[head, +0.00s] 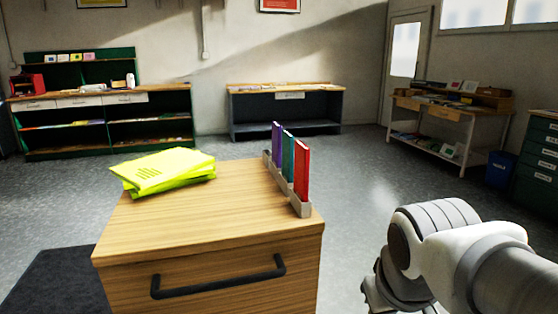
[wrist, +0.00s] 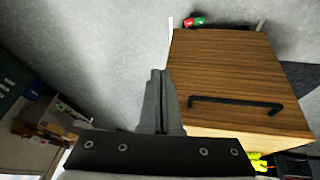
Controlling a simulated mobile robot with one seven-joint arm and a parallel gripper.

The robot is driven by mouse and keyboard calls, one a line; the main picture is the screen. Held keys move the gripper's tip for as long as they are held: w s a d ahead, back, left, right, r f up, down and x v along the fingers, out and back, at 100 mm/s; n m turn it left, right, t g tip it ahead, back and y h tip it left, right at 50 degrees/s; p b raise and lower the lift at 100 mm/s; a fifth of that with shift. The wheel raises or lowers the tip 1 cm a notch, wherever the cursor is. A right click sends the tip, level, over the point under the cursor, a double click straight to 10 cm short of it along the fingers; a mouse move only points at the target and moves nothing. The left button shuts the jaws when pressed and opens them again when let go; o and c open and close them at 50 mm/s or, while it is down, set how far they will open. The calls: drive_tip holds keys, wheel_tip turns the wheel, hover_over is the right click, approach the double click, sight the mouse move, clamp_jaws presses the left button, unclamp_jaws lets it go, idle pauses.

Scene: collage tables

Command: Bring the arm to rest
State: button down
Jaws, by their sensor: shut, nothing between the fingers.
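My gripper (wrist: 158,74) shows in the wrist view with its two fingers together and nothing between them. It hangs over the grey floor, beside the wooden cabinet (wrist: 225,65) and apart from it. In the head view my white and grey arm reaches in at the lower right, to the right of the same cabinet (head: 222,224). The fingertips cannot be made out there.
Yellow-green folded items (head: 165,170) lie on the cabinet top. A rack (head: 301,207) holds upright purple, teal and red pieces at its right edge. A black handle (head: 218,277) juts from the front. Floor (head: 350,180) is clear behind; a blue bin (head: 500,170) stands far right.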

drive_tip(key=s+a+m+t+y, duration=0.1)
drive_tip(key=s+m, duration=0.1)
drive_tip(key=s, duration=0.3)
wheel_tip(320, 180, up, 24)
drive_tip(key=p, duration=2.4)
drive_tip(key=shift+w+r+n, duration=0.15)
drive_tip(key=shift+w+n, duration=0.05)
drive_tip(key=shift+n, duration=0.1)
